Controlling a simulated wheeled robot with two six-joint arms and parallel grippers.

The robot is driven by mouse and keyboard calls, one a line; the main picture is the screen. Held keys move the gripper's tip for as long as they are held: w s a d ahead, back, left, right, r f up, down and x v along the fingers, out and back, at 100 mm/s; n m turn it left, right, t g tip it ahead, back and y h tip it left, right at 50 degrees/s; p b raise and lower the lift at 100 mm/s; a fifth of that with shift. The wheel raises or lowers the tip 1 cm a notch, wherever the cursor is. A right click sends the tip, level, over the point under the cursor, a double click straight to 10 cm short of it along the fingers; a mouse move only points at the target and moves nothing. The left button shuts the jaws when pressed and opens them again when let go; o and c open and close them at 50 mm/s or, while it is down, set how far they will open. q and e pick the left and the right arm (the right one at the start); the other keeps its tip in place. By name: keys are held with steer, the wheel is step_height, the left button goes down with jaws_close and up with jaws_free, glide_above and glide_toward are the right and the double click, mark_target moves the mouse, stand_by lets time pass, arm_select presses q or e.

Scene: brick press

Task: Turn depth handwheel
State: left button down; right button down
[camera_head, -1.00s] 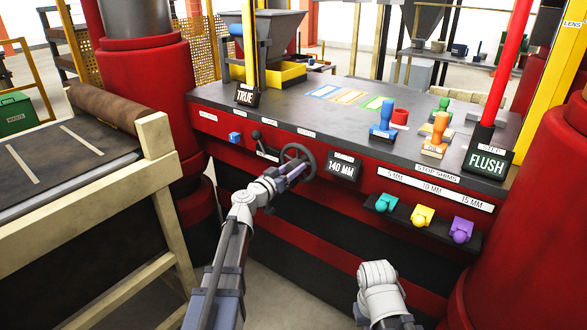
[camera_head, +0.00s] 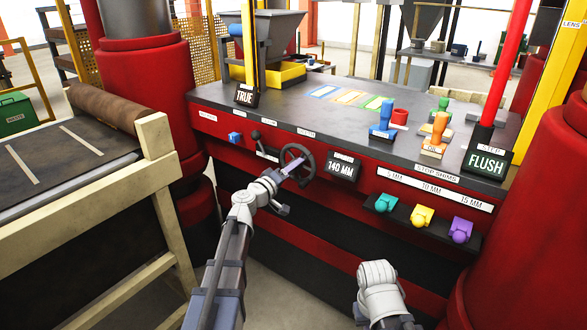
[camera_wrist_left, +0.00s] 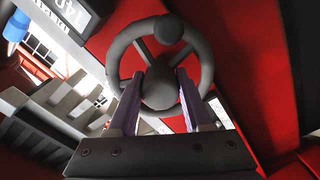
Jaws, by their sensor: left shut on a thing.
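The depth handwheel (camera_head: 311,160) is a dark grey wheel on the red front face of the press console. In the left wrist view the handwheel (camera_wrist_left: 160,90) shows its round rim, spokes, thick hub and a round knob at the top of the rim. My left gripper (camera_head: 297,168) is at the wheel. In the left wrist view its two purple-grey fingers (camera_wrist_left: 157,75) lie on either side of the hub, shut on the wheel. A display (camera_head: 341,168) right of the wheel reads 140 MM. My right gripper is out of view; only a pale link of that arm shows.
A small lever (camera_head: 256,136) and a blue knob (camera_head: 234,137) sit left of the wheel. Teal, yellow and purple stop shims (camera_head: 422,216) stand on a ledge at right. A conveyor (camera_head: 70,165) stands at left. A FLUSH sign (camera_head: 487,163) stands on the console's right.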

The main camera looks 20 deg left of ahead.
arm_select(q)
steer(key=n, duration=0.4)
steer(key=shift+n, duration=0.3)
steer(key=n, duration=0.5)
steer(key=shift+r, duration=0.1)
steer(key=n, duration=0.9)
steer(key=shift+n, duration=0.3)
steer(key=n, duration=0.4)
steer(key=shift+a, duration=0.1)
steer(key=n, duration=0.5)
steer(key=shift+n, duration=0.4)
steer(key=n, duration=0.4)
steer(key=shift+n, duration=0.3)
steer(key=n, duration=0.4)
steer(key=shift+n, duration=0.3)
